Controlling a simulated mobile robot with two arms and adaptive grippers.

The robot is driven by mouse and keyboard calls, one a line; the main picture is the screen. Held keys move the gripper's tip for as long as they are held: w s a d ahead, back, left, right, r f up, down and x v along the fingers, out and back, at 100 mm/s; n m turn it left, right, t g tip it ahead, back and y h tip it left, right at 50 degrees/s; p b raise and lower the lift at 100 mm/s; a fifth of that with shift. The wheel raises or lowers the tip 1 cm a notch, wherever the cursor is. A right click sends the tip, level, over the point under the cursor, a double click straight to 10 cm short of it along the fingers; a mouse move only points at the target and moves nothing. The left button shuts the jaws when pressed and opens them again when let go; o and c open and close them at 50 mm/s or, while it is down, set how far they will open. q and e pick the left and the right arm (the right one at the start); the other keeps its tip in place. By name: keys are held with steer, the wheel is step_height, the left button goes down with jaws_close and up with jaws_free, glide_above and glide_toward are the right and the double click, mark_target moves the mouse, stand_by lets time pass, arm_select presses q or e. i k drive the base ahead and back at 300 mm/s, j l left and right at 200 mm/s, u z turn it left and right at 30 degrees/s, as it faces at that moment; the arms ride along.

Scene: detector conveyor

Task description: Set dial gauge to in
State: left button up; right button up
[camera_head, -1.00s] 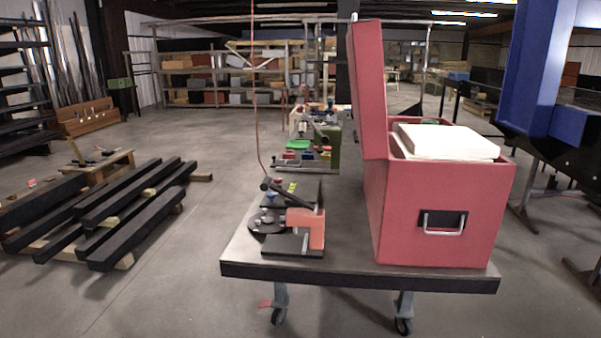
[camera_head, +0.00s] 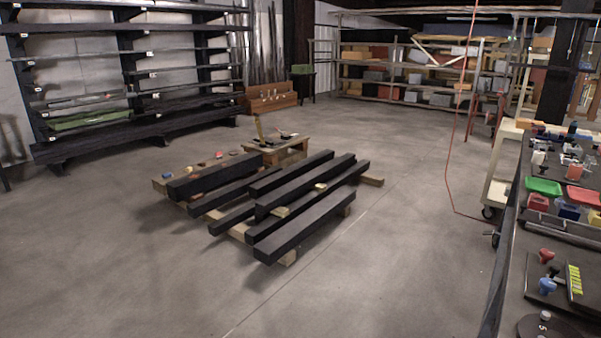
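Neither of my grippers is in view. A black round disc (camera_head: 548,327) with a pale knob and a mark like a "5" is cut off by the bottom right edge; I cannot tell if it is the dial gauge. Behind it, a dark plate (camera_head: 565,290) carries a red knob, a blue knob and a yellow-marked strip. These sit on the table (camera_head: 512,283) at the right edge.
Stacked black beams (camera_head: 300,222) on wooden supports lie on the floor at centre. A low wooden bench (camera_head: 283,151) stands behind them. Black shelving (camera_head: 130,80) is at the left wall. A red cable (camera_head: 447,170) hangs down right of centre.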

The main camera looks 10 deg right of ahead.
mark_target(566, 162)
steer(key=i, duration=0.5)
steer(key=i+j+z, duration=0.1)
steer(key=i, duration=0.4)
steer(key=i+l+z, duration=0.15)
steer(key=i+z, duration=0.3)
steer(key=i, duration=0.3)
steer(key=i+j+z, duration=0.15)
steer(key=i+z, duration=0.3)
steer(key=i, duration=0.25)
